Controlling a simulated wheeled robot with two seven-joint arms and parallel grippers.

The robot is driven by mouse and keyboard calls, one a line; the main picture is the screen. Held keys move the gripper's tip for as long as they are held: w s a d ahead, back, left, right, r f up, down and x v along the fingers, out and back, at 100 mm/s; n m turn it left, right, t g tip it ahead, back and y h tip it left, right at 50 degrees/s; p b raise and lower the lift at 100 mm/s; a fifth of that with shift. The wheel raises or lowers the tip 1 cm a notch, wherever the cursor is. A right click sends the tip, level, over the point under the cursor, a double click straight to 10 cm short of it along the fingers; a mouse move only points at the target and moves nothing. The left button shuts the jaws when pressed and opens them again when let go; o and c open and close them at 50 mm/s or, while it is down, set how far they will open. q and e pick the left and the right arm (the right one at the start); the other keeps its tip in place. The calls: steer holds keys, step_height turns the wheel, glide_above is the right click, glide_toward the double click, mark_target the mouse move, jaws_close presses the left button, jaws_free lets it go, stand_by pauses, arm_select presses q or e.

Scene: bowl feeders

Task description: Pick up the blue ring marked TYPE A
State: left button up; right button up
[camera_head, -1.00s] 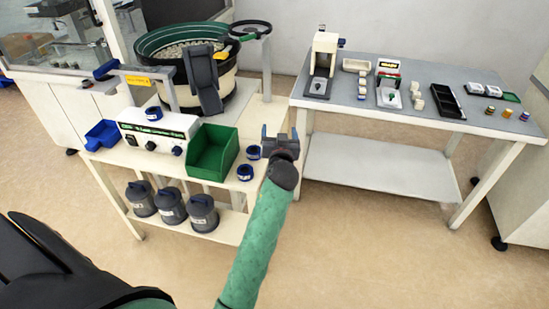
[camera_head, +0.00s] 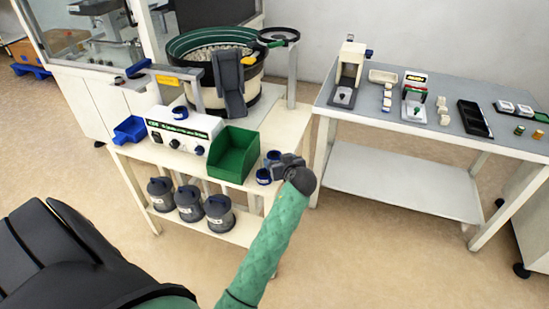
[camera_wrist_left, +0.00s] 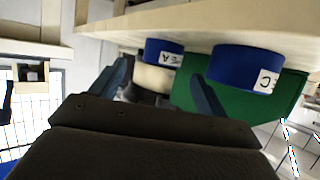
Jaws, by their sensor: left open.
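Two blue rings sit close together at the right edge of the cream table. In the left wrist view, which looks upside down, the ring whose label shows an A (camera_wrist_left: 165,52) lies between the fingers in the picture. A larger-looking blue ring marked C (camera_wrist_left: 247,68) is to its right. In the head view the A ring seems to be the farther one (camera_head: 272,155), the C ring the nearer one (camera_head: 263,177). My left gripper (camera_head: 281,162) is open and empty, just right of the rings, and it also shows in the left wrist view (camera_wrist_left: 163,85). My right gripper is not visible.
A green bin (camera_head: 232,155) stands left of the rings. Another blue ring (camera_head: 180,112) sits on the white control box (camera_head: 185,132). A bowl feeder (camera_head: 215,50) stands behind. Grey canisters (camera_head: 190,203) are on the lower shelf. The grey side table (camera_head: 445,110) is at right.

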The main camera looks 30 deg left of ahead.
mark_target(275, 157)
arm_select(q)
steer(key=shift+x, duration=2.05)
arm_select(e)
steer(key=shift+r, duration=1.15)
arm_select(q)
steer(key=shift+s, duration=0.1)
steer(key=c, duration=1.1)
steer(key=shift+a+r+p, duration=0.1)
steer(key=shift+p, duration=0.2)
